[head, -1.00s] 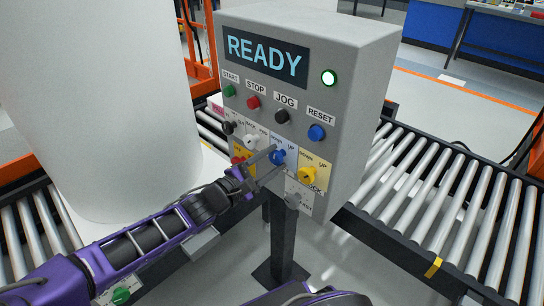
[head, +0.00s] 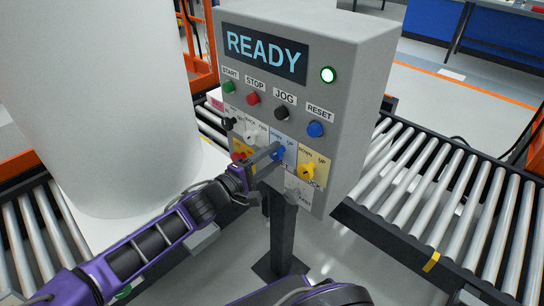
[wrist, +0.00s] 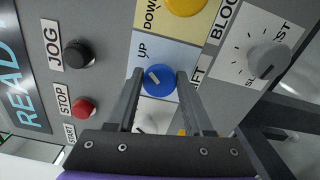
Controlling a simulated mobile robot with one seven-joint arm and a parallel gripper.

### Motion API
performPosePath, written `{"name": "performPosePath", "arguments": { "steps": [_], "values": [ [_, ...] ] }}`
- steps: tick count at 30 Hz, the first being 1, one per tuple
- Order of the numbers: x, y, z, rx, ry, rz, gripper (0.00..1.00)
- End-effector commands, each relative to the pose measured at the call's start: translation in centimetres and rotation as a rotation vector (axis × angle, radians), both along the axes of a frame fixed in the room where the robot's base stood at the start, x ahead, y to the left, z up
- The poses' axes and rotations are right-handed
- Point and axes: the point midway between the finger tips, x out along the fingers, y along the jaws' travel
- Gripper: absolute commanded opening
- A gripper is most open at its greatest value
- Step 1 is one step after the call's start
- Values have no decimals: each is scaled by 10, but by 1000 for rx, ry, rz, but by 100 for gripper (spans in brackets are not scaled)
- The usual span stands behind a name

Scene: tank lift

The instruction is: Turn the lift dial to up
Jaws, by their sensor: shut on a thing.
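The lift dial is a round blue knob (wrist: 160,81) with a pale pointer mark, on a white-blue plate with an "UP" label in the wrist view. Its mark slants toward the upper left there, on the side of that label. In the head view the blue dial (head: 279,154) is partly hidden by my fingers. My gripper (head: 273,155) has reached the panel from the lower left. In the wrist view my gripper (wrist: 160,76) has one finger on each side of the blue dial and is shut on it.
The grey control box (head: 360,110) has a "READY" screen (head: 265,55) and a lit lamp (head: 328,74). A yellow dial (head: 307,171) sits right beside the blue one. A white dial (head: 250,136) is on its left. Roller conveyors (head: 440,190) and a large white tank (head: 105,90) flank the box.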

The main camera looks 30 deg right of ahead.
Motion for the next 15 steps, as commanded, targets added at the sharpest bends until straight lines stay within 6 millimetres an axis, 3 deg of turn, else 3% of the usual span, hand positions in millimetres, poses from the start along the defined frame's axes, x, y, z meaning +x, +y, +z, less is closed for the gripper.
{"name": "performPosePath", "arguments": {
  "steps": [8, 9, 14, 15],
  "values": [
    [0, 0, -1, 4, -3, 2, 0],
    [0, 0, -1, 4, -3, 2, 53],
    [0, 0, -1, 2, -2, 1, 81],
    [0, 0, 0, 2, -1, 1, 81]
  ]
}}
